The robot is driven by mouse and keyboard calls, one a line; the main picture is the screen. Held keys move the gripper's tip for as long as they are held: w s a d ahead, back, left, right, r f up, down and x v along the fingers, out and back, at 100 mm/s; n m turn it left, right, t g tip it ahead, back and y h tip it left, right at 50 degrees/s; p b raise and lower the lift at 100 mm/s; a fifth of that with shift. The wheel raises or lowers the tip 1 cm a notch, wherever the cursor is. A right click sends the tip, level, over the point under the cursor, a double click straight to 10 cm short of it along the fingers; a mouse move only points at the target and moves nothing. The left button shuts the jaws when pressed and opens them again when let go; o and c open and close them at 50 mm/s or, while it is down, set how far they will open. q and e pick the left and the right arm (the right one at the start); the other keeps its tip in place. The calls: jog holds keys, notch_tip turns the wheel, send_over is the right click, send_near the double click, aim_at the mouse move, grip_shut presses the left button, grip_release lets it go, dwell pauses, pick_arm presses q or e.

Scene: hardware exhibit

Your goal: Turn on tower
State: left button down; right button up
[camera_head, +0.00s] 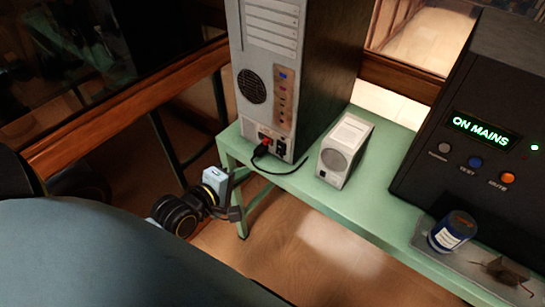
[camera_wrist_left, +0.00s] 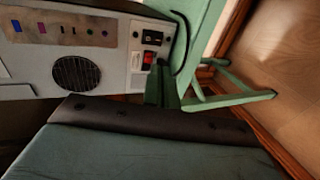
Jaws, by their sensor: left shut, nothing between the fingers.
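The computer tower (camera_head: 270,75) stands upright on the green bench with its rear panel towards me. The panel has a round fan grille, a column of coloured ports and, low down, a red switch (camera_wrist_left: 148,58) beside a black power socket (camera_wrist_left: 152,38). My left gripper (camera_head: 236,186) is in front of the bench edge, low and left of the tower's bottom corner. In the left wrist view its shut, empty fingers (camera_wrist_left: 161,88) point towards the panel just below the red switch. I cannot tell whether they touch it. My right gripper is not in view.
A black cable (camera_head: 284,171) curls over the green bench (camera_head: 300,190) near the tower's base. A small white speaker (camera_head: 340,155) stands right of the tower. Farther right are a black box (camera_head: 475,120) lit "ON MAINS" and a blue can (camera_head: 452,232). A wooden rail (camera_head: 130,110) runs at left.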

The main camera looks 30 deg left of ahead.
aim_at(279, 154)
pick_arm(q)
jog(key=b+x, duration=0.2)
jog(key=x, duration=1.1)
jog(key=shift+w+f, duration=0.1)
jog(key=shift+f, duration=0.05)
